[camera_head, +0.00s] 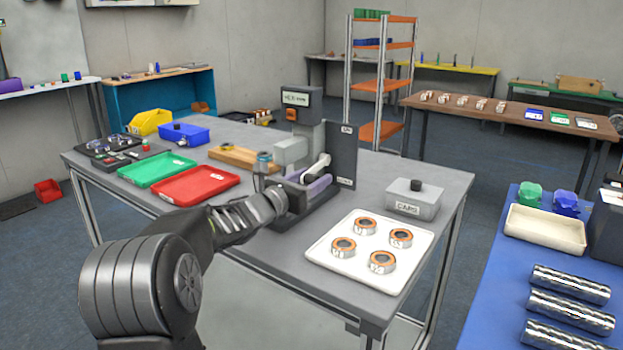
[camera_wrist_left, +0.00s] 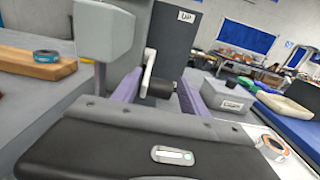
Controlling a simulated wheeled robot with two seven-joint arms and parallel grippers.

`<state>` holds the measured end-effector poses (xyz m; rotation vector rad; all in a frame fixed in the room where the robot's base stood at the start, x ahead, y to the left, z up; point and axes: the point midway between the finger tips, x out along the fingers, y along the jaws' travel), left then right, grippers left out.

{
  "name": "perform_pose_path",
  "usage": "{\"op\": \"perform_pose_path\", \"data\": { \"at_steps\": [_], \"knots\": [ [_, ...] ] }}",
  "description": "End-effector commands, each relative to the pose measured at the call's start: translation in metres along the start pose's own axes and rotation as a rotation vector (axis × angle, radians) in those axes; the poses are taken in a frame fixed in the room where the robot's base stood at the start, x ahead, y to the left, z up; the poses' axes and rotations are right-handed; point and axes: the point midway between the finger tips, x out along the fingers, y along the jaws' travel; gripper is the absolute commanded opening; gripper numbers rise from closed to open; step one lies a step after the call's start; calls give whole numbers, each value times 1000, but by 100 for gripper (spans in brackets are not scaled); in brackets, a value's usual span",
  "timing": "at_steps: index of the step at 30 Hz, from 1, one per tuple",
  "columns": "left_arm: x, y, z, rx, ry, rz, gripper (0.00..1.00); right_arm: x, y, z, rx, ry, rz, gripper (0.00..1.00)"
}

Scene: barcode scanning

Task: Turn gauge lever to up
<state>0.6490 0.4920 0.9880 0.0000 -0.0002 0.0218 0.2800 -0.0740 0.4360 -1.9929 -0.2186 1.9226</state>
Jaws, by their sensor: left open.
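The gauge station (camera_head: 302,107) stands on the grey table with a dark upright panel (camera_head: 343,150) that bears a label near its top and another near its bottom. The pale lever (camera_head: 319,165) is in front of this panel, tilted, its lower end toward my left gripper (camera_head: 310,181). In the left wrist view the lever (camera_wrist_left: 148,70) ends at a dark knob (camera_wrist_left: 161,88). My left gripper's purple fingers (camera_wrist_left: 158,92) are open, one on each side of the knob. I cannot tell whether they touch it. My right gripper is not in view.
A grey labelled box (camera_head: 414,200) and a white tray (camera_head: 338,267) with several orange-ringed parts lie to the right. Red (camera_head: 197,186) and green (camera_head: 157,169) trays and a wooden block (camera_head: 236,157) are to the left. The gauge station's grey block (camera_wrist_left: 101,32) stands close to the left finger.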

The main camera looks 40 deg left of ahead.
Motion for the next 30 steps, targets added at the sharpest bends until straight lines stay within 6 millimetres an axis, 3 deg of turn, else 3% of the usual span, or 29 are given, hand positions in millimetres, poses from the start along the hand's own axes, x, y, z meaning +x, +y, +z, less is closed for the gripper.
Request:
{"op": "perform_pose_path", "data": {
  "at_steps": [6,24,30],
  "knots": [
    [0,0,0,0,0,0,50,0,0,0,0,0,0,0],
    [1,-3,0,0,0,-6,1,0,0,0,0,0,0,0],
    [1,-4,-1,0,0,-8,0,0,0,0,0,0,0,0]
  ]
}}
